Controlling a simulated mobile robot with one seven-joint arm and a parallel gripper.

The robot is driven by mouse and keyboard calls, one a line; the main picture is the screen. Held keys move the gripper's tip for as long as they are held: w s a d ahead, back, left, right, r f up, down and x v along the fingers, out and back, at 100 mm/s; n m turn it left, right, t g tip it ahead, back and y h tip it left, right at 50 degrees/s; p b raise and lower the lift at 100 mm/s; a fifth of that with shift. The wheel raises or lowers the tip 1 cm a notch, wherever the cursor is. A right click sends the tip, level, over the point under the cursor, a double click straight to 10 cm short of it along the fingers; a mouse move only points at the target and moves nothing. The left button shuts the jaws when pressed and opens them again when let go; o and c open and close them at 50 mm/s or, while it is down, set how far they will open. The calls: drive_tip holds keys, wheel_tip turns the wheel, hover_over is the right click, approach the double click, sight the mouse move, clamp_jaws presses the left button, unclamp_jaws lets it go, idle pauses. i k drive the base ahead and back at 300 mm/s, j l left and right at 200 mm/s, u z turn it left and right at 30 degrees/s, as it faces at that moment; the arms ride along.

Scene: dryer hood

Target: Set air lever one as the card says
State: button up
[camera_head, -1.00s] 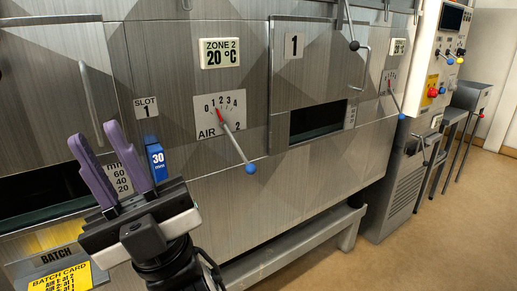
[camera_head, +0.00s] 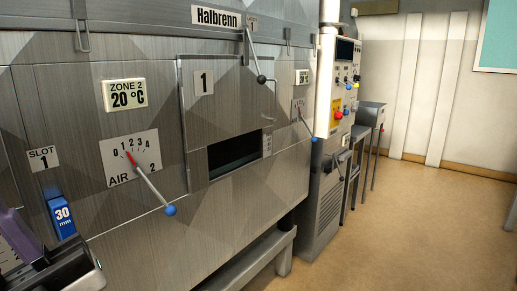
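My gripper (camera_head: 10,225) is cut off by the lower left edge; one purple finger and part of its dark base show. Its fingers stood apart and empty in the earlier view. The nearest air lever (camera_head: 150,185) has a blue ball knob and a dial plate (camera_head: 131,157) marked 0 to 4, labelled AIR 2. Its red pointer is near 1. A second lever (camera_head: 307,124) with a blue knob is farther right; its number is too small to read. No lever labelled AIR 1 can be made out. The batch card is out of view. My gripper touches no visible lever.
A blue 30 mm slider (camera_head: 62,216) is beside my gripper, under the SLOT 1 label (camera_head: 43,158). The hood has an opening (camera_head: 234,153) under plate 1. A control panel (camera_head: 345,85) stands beyond. Open floor (camera_head: 410,235) lies right.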

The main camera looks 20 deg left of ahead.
sight(315, 139)
drive_tip(key=u, duration=2.15)
drive_tip(key=l+z, duration=0.1)
drive_tip(key=z, duration=1.9)
drive_tip(key=i+l, duration=0.3)
drive_tip(key=i, duration=0.15)
drive_tip(key=i+l, duration=0.35)
drive_tip(key=i+z, duration=0.05)
